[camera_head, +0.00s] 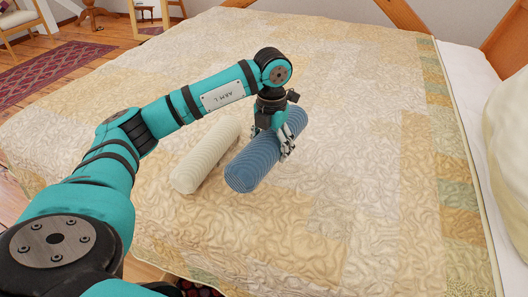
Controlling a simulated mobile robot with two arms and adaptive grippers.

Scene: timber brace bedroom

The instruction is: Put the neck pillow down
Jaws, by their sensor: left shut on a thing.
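A blue ribbed cylindrical pillow (250,166) lies lengthwise at a slant over the middle of the bed. A cream ribbed cylindrical pillow (205,156) lies beside it on the left, nearly parallel, on the quilt. I cannot tell by label which one is the neck pillow. My left gripper (286,146) is shut on the blue pillow, with its fingers around the right side near the middle. The blue pillow is at or very close to the quilt; I cannot tell whether it touches. My right gripper is not in view.
The bed's patchwork quilt (350,200) is clear to the right and in front of the pillows. A white pillow (507,130) is at the right edge. Wooden chairs and a red rug (60,72) are on the floor at the upper left.

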